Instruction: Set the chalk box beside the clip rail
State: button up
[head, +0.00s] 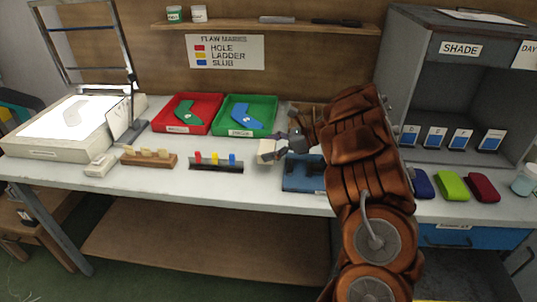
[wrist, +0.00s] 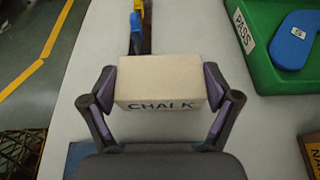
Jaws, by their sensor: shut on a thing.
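The chalk box (wrist: 160,84) is a cream block lettered CHALK. My gripper (wrist: 161,92) is shut on it, one finger on each end. In the head view the chalk box (head: 267,151) shows at the tip of my gripper (head: 280,148), over the table just right of the clip rail. The clip rail (head: 216,168) is a dark bar with red, yellow and blue clips. In the wrist view the rail's end (wrist: 146,42) with blue and yellow clips lies just beyond the box. Whether the box touches the table I cannot tell.
Red (head: 188,126) and green (head: 246,128) trays stand behind the rail. A wooden block with pegs (head: 149,160) is to its left. A blue item (head: 302,174) lies below my arm. White table (head: 240,185) is bare in front of the rail.

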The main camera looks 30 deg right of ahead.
jog(key=shift+w+d, duration=0.1)
jog(key=shift+w, duration=0.15)
jog(key=shift+f+p, duration=0.45)
jog(key=shift+f, duration=1.35)
jog(key=shift+f+b, duration=0.15)
jog(key=shift+b, duration=0.2)
jog(key=o, duration=1)
jog(key=shift+o, duration=0.2)
jog(key=shift+r, duration=0.2)
jog(key=shift+r+p, duration=0.15)
jog(key=shift+p, duration=0.35)
jog(key=b+v, duration=0.2)
jog(key=v, duration=1)
